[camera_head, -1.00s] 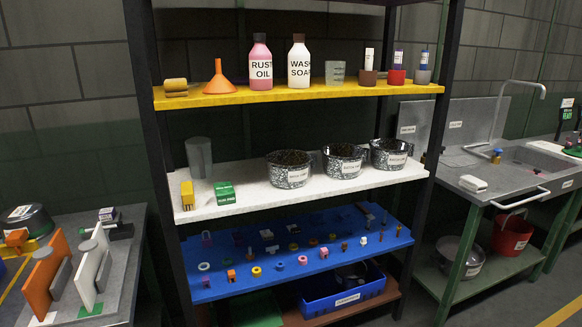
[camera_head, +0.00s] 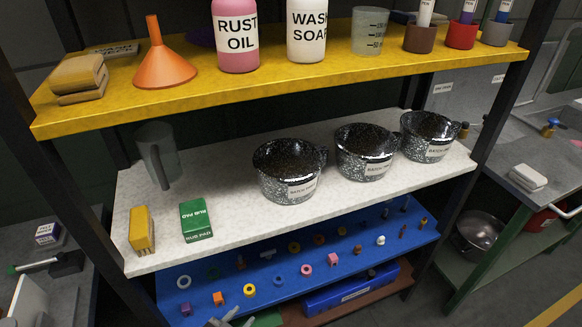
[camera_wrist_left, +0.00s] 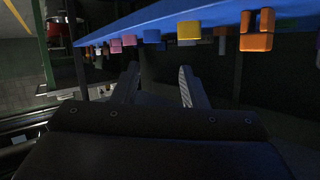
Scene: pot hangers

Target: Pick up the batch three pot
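Three black speckled pots stand in a row on the white middle shelf (camera_head: 225,212) in the head view: a left pot (camera_head: 274,178), a middle pot (camera_head: 358,160) and a right pot (camera_head: 424,141). Each has a white label starting with "BATCH", but the second word is too small to read surely, so I cannot tell which is batch three. My left gripper (camera_head: 233,319) just shows at the bottom edge, below and in front of the pots. In the left wrist view its two fingers (camera_wrist_left: 158,72) are apart with nothing between them. My right gripper is not in view.
A grey jug (camera_head: 158,152), a yellow block (camera_head: 141,229) and a green rub pad (camera_head: 196,219) share the white shelf. The yellow shelf (camera_head: 330,65) with bottles and a funnel hangs above the pots. The blue shelf (camera_head: 345,262) below holds several small coloured parts.

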